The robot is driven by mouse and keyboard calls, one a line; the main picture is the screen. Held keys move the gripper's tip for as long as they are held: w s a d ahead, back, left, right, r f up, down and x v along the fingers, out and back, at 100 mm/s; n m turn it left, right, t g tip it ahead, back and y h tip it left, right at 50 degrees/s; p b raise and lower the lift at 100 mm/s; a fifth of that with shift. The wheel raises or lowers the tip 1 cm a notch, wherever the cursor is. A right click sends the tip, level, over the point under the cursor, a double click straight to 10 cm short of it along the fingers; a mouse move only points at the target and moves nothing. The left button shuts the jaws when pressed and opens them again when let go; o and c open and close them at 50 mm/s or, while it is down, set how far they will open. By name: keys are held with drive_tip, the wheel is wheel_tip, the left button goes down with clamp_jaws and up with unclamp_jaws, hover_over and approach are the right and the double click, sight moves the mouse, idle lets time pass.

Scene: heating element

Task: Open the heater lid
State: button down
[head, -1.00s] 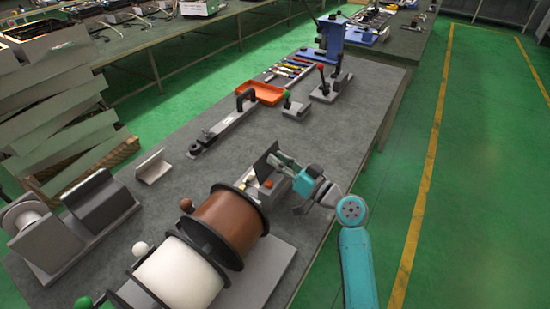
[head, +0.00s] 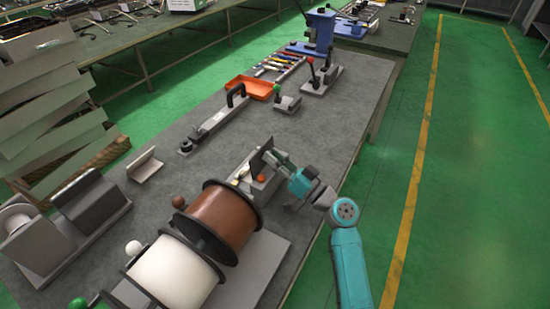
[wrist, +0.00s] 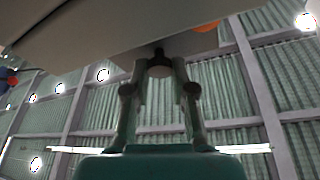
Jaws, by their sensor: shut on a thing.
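The heater (head: 263,186) is a small grey box with an orange-red button, on the bench behind the brown spool. Its lid (head: 257,160) appears as a dark thin plate standing steeply up from the box. My gripper (head: 274,158) is at the right side of the lid, near its upper edge. In the wrist view my gripper (wrist: 160,63) has its fingertips closed around a small dark round knob (wrist: 160,70). A large grey surface, probably the lid (wrist: 90,28), fills the top of that view. The exact grip is too small to tell in the head view.
The brown spool (head: 224,220) and white spool (head: 175,275) stand close in front of the heater. An orange tray (head: 248,88), a black-handled fixture (head: 212,122) and lever devices (head: 318,80) lie farther back. Bare bench (head: 305,140) is behind the heater.

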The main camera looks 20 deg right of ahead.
drive_tip(key=c, duration=1)
unclamp_jaws()
drive_tip(key=shift+o, duration=0.2)
drive_tip(key=s+d, duration=0.6)
drive_tip(key=s, duration=0.5)
drive_tip(key=shift+s+f, duration=0.2)
drive_tip(key=shift+s, duration=0.15)
